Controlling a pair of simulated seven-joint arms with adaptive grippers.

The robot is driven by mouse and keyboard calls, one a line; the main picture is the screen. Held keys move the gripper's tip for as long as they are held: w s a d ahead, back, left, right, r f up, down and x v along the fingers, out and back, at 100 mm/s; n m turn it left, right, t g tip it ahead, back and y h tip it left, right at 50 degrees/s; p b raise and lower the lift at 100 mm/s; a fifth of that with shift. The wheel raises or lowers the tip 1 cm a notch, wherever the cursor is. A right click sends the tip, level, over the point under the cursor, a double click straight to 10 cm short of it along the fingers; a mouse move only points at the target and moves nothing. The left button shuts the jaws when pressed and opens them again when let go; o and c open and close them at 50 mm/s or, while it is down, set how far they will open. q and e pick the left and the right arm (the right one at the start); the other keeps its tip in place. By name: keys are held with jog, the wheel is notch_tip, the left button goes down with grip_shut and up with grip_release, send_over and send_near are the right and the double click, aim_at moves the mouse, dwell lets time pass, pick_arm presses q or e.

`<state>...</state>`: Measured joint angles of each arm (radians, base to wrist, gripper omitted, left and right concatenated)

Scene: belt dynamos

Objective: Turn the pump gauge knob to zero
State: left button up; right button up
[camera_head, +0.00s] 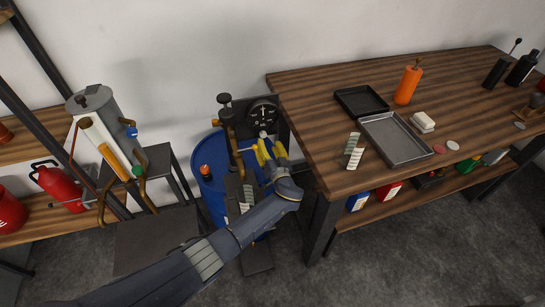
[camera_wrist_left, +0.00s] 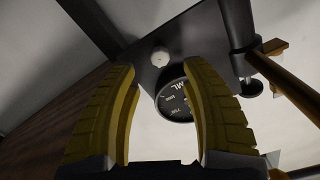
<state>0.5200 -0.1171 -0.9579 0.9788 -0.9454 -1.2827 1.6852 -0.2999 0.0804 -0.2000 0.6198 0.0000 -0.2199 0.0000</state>
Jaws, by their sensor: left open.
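The pump gauge (camera_head: 263,114) is a round black dial with white markings on a dark panel above the blue drum. A small pale knob (camera_head: 263,134) sits just below the dial. My left gripper (camera_head: 270,147) has yellow fingers, spread open and empty, just below the knob. In the left wrist view the white round knob (camera_wrist_left: 160,57) shows between and beyond the fingertips of the left gripper (camera_wrist_left: 160,68), apparently apart from them. The dial (camera_wrist_left: 174,101) also shows between the fingers, partly covered by the right-hand finger. My right gripper is not in view.
The blue drum (camera_head: 213,181) with an orange cap (camera_head: 205,170) stands under the pump (camera_head: 228,118). A wooden workbench (camera_head: 310,100) with trays and an orange bottle (camera_head: 408,84) is close on the right. A grey cylinder with brass pipes (camera_head: 104,114) stands at left.

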pick_arm(q)
jog(key=shift+v, duration=3)
